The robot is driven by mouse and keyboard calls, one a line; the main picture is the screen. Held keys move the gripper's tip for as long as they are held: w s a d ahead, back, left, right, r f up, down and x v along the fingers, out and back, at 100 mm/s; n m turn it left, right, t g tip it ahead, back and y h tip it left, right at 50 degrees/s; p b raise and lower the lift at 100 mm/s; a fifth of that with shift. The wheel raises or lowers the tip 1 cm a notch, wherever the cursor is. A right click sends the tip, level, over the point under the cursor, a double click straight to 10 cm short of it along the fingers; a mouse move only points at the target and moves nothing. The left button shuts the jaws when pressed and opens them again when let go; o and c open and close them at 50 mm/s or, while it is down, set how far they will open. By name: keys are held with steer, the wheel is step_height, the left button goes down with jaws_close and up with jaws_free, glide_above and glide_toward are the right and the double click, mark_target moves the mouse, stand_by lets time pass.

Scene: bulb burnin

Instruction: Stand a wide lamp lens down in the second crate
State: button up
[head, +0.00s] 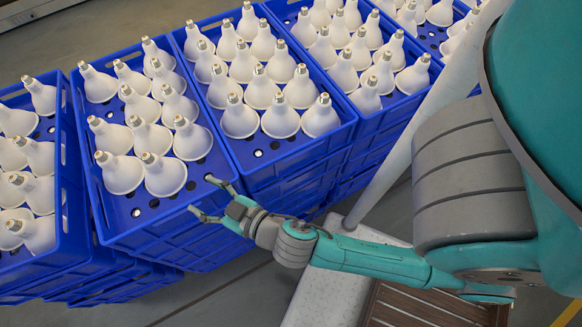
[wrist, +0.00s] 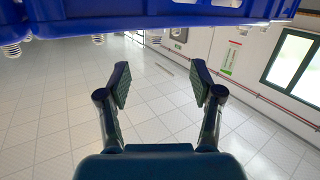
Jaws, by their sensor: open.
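The lamps are white cones with metal screw bases. In the head view, a blue crate second from the left (head: 165,232) holds several lamps (head: 164,178) standing base up, lens down. Bare perforated floor shows along its front and at its front right corner. No label shows which crate is the second. My gripper (head: 201,196) is open and empty over that front right corner, fingers pointing left. In the wrist view my gripper (wrist: 160,77) has its fingers wide apart with nothing between them. A blue crate edge (wrist: 160,22) crosses the top, with a few lamp bases (wrist: 12,50) below it.
Another crate (head: 290,160) to the right holds several lamps, with a bare strip at its front. More filled crates stand at the far left (head: 67,215) and upper right. The crates are stacked closely. A slatted brown surface (head: 420,308) lies below my arm.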

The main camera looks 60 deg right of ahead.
steer(key=s+d+g+y, duration=0.1)
steer(key=s+d, duration=0.1)
steer(key=s, duration=2.2)
steer(key=shift+s+d, duration=0.1)
